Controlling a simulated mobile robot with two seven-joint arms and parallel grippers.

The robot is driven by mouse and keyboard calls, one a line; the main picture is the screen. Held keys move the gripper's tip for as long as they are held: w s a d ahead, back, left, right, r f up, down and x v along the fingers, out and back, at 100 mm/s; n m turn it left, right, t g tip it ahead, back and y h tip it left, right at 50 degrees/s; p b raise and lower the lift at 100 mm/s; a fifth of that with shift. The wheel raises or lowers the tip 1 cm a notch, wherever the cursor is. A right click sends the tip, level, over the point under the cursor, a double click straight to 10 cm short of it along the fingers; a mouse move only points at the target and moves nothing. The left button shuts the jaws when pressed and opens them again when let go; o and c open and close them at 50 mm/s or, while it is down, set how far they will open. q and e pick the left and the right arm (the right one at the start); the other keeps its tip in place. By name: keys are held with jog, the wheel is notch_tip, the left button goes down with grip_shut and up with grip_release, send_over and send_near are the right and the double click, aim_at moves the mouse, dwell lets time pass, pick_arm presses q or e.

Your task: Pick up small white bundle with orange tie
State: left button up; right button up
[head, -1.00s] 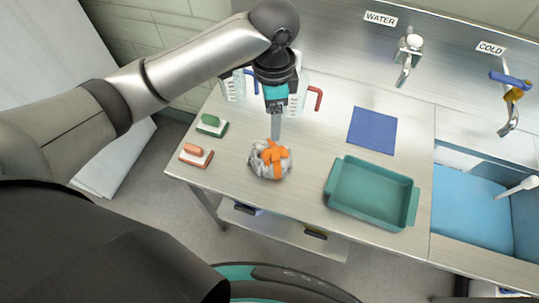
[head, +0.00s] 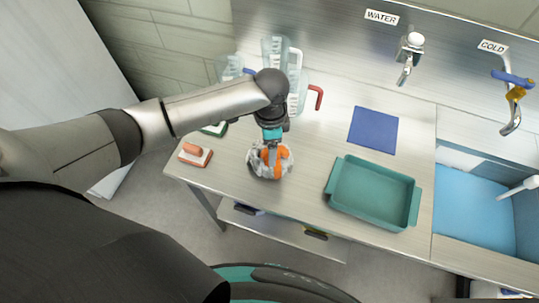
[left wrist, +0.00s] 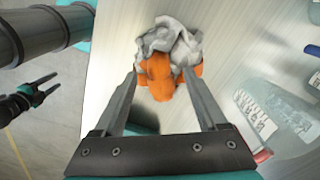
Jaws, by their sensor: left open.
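The small white bundle (head: 257,166) with its orange tie (head: 283,153) sits on the metal counter near its front edge. My left gripper (head: 271,162) comes down from above onto the bundle and partly covers it. In the left wrist view the two open fingers of the left gripper (left wrist: 160,72) stand on either side of the orange tie (left wrist: 156,78), with the crumpled white part (left wrist: 172,42) beyond the tips. I cannot tell whether a finger touches it. My right gripper (left wrist: 55,82) shows at the left of the left wrist view, apart from the bundle, its fingers spread and empty.
A teal tray (head: 372,195) stands right of the bundle, with a blue mat (head: 373,130) behind it. Clear jugs (head: 298,92) stand behind my left arm. A red-and-white brush (head: 195,155) lies to the left. A sink (head: 470,205) is at the far right.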

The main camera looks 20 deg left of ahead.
pick_arm(q)
jog(key=shift+f, duration=0.2)
grip_shut()
dwell(0.5)
dwell(0.8)
